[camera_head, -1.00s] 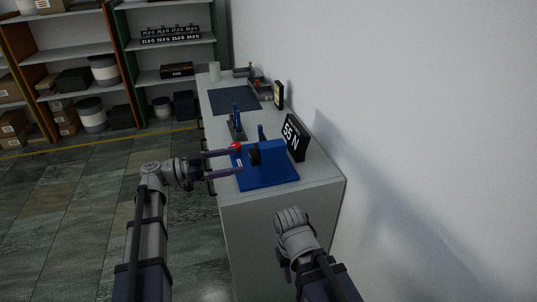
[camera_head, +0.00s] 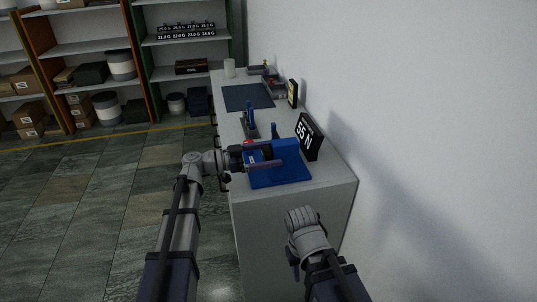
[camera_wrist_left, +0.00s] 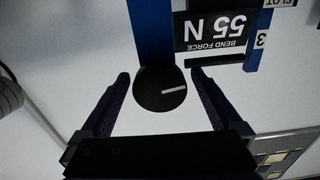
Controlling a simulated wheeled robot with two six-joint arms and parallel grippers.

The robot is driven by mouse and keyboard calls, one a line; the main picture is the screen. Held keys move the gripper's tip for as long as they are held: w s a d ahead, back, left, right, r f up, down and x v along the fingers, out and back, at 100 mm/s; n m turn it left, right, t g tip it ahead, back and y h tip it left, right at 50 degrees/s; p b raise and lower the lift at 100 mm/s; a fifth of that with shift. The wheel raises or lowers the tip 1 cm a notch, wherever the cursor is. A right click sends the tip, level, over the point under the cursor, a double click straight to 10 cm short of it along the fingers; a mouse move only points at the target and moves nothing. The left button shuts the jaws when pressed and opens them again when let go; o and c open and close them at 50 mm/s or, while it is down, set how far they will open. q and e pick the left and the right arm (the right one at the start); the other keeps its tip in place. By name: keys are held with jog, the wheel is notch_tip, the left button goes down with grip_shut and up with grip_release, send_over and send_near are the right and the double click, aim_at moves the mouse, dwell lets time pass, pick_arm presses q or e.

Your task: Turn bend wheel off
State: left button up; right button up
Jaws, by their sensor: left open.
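The bend wheel (camera_wrist_left: 160,88) is a round black knob with a white pointer line, in the middle of the left wrist view. The pointer lies nearly level, tilted slightly up to the right. My left gripper (camera_wrist_left: 160,76) is open, with one finger on each side of the wheel and visible gaps between. In the head view my left gripper (camera_head: 268,157) reaches the blue press (camera_head: 290,178) from the left and hides the wheel there. The sign (camera_head: 307,136) behind the press reads 55 N; it shows upside down as BEND FORCE (camera_wrist_left: 212,30) in the wrist view.
My right arm's end (camera_head: 308,232) is low in front of the bench (camera_head: 338,182); its fingers cannot be made out. Another small blue device (camera_head: 250,120), a dark mat (camera_head: 247,97) and a small dark sign (camera_head: 292,93) are farther back. A wall closes the right side.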

pick_arm(q)
jog(key=shift+c, duration=0.3)
jog(key=c, duration=1.3)
jog(key=shift+n, duration=1.4)
jog(key=o, duration=1.4)
jog(key=shift+c, duration=0.2)
jog(key=v, duration=0.8)
